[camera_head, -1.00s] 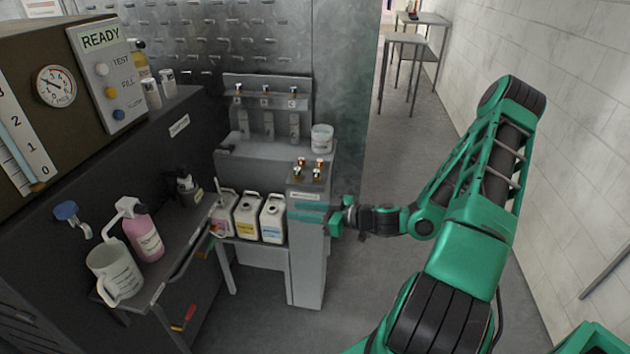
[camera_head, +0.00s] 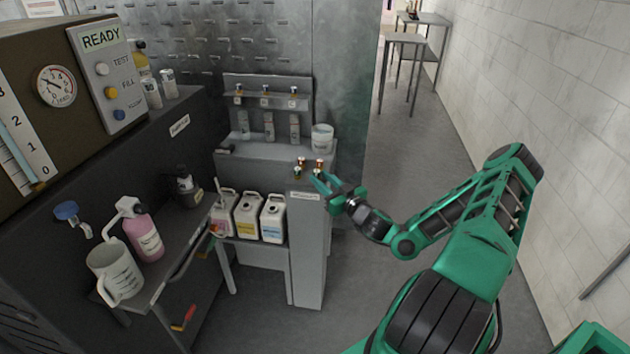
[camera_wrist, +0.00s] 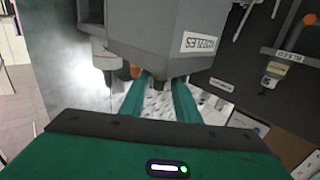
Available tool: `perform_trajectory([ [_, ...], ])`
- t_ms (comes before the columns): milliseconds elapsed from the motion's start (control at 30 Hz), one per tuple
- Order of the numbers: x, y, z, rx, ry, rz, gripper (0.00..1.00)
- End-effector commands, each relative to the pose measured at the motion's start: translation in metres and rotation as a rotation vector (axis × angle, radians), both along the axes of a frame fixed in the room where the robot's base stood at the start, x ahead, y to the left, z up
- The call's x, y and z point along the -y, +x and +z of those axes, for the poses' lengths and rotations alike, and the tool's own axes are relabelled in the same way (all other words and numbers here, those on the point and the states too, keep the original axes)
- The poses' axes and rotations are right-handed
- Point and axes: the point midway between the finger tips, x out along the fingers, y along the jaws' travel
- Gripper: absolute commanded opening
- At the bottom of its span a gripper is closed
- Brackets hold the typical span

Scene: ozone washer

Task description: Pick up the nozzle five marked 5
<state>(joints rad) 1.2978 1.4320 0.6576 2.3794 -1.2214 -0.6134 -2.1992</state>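Several small nozzles (camera_head: 318,164) with brass and coloured parts stand on top of a narrow grey pedestal (camera_head: 308,250). Their numbers are too small to read, so I cannot tell which is marked 5. My gripper (camera_head: 325,181) is at the pedestal's top right edge, close beside the nozzles. In the wrist view, which is upside down, my two green fingers (camera_wrist: 162,80) are apart, with the pedestal's label "NOZZLES" (camera_wrist: 200,43) inverted. One nozzle (camera_wrist: 161,84) shows between the fingertips and an orange-tipped one (camera_wrist: 135,71) beside them. I cannot tell whether the fingers touch any nozzle.
A white tub (camera_head: 321,138) stands on the grey shelf just behind the nozzles. Several jugs (camera_head: 247,216) stand left of the pedestal. The floor aisle (camera_head: 415,150) to the right is clear.

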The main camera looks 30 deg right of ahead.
Motion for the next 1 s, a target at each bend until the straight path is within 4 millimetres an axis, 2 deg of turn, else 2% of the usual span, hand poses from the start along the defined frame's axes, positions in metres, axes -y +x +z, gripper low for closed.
perform_trajectory([
  [100, -0.001, 0.013, 0.0, -0.001, -0.002, 0.001, 0.29],
  [333, -0.003, 0.028, -0.001, 0.0, -0.001, 0.002, 0.29],
  [600, -0.007, 0.064, -0.002, -0.002, -0.001, 0.002, 0.29],
  [933, -0.007, 0.07, -0.003, -0.004, 0.001, 0.001, 0.29],
  [967, -0.006, 0.07, -0.003, -0.004, 0.001, 0.001, 0.24],
  [1000, -0.007, 0.07, -0.003, -0.004, 0.001, 0.001, 0.15],
])
